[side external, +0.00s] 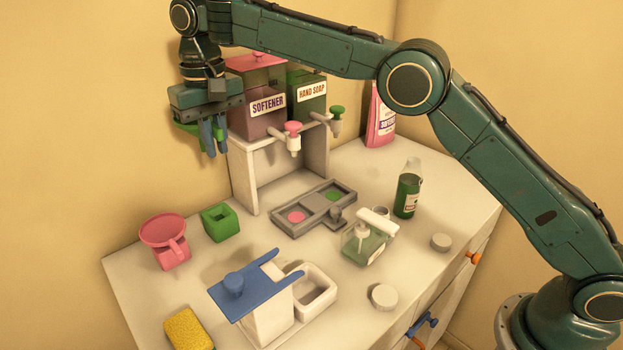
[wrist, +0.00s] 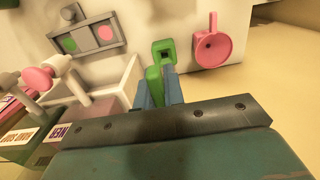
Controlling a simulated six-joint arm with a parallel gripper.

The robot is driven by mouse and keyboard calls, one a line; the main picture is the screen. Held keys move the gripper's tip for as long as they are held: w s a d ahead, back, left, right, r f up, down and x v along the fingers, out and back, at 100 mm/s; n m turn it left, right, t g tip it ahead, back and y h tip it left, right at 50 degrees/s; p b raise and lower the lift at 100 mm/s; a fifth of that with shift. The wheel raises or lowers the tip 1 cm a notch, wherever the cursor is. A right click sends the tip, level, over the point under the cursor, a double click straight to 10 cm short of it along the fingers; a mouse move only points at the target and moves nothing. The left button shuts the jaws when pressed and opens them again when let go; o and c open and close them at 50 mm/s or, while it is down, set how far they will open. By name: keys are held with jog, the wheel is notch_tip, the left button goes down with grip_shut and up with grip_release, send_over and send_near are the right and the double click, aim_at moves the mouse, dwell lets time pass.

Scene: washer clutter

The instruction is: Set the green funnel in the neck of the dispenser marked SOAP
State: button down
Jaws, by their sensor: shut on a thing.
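My gripper (side external: 212,140) is raised at the back left, left of the dispensers and above the counter. It is shut on the green funnel (side external: 188,127), mostly hidden by the fingers; green also shows between the fingers in the wrist view (wrist: 154,86). The green dispenser (side external: 306,82) reads HAND SOAP and stands on a white stand, right of the pink SOFTENER dispenser (side external: 255,95). My arm partly covers its top, so its neck cannot be made out. Its label also shows in the wrist view (wrist: 17,142).
Below are a green hollow block (side external: 220,224) and a pink funnel (side external: 164,230) on a pink holder. A grey drip tray (side external: 287,222), a green bottle (side external: 408,190), a glass pump bottle (side external: 362,245), a blue-topped white box (side external: 265,322) and a sponge (side external: 187,331) occupy the counter.

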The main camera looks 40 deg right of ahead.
dwell(0.3)
jog(key=shift+s+d+r, duration=0.15)
jog(key=shift+d+r, duration=0.15)
jog(key=shift+r, duration=0.05)
jog(key=s+d+r+n, duration=0.4)
jog(key=d+r, duration=0.2)
jog(key=s+d+f, duration=0.6)
jog(key=s+d, duration=0.3)
jog(key=s, duration=0.1)
jog(key=s+d+f, duration=0.6)
jog(key=s+d, duration=0.4)
jog(key=shift+s+n, duration=0.2)
jog(key=shift+n, duration=0.1)
jog(key=shift+d+f, duration=0.1)
jog(key=shift+f, duration=0.3)
notch_tip(320, 180, down, 9)
dwell(1.8)
dwell(0.3)
